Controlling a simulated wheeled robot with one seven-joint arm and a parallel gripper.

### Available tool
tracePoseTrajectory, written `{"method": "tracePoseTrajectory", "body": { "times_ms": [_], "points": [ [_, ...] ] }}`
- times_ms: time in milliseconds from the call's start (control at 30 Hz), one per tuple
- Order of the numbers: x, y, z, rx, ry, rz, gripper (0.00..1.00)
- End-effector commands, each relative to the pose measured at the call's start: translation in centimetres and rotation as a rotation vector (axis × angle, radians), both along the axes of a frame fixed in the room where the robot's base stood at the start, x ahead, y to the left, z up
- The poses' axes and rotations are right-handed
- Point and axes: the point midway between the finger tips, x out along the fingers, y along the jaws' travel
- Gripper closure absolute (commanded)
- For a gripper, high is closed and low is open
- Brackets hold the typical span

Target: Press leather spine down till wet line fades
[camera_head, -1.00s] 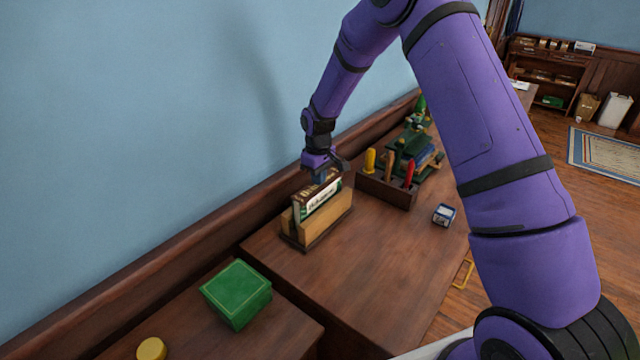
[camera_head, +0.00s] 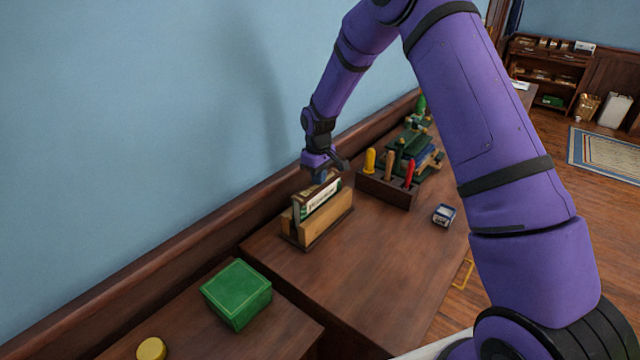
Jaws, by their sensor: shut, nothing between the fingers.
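A book (camera_head: 318,200) with a dark brown spine and a green and white side stands upright, spine up, in a wooden holder (camera_head: 326,220) on the brown desk. My gripper (camera_head: 321,176) is shut and points down at the top of the spine. It is at or just over the spine; I cannot tell for certain whether it touches. The gripper covers part of the spine, and a wet line is too small to make out.
A tool rack (camera_head: 386,190) with yellow, brown and red handles stands behind the holder. A small blue and white box (camera_head: 444,214) lies to the right. A green box (camera_head: 236,293) and a yellow lid (camera_head: 151,349) are at the front left. The desk's middle is clear.

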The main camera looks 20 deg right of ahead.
Motion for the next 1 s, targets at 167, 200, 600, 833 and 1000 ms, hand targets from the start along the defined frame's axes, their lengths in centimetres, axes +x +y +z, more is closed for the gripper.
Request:
{"method": "tracePoseTrajectory", "body": {
  "times_ms": [167, 200, 600, 833, 1000],
  "points": [
    [0.1, 0.0, 1.2, 0.0, -0.002, 0.0, 1.0],
    [0.1, 0.0, 1.5, 0.0, -0.002, 0.0, 1.0],
    [0.1, 0.0, 4.3, 0.0, -0.002, 0.0, 1.0],
    [0.1, 0.0, 5.8, 0.0, -0.002, -0.001, 1.0],
    [0.0, 0.0, 6.7, 0.0, -0.002, 0.0, 1.0]
  ]
}}
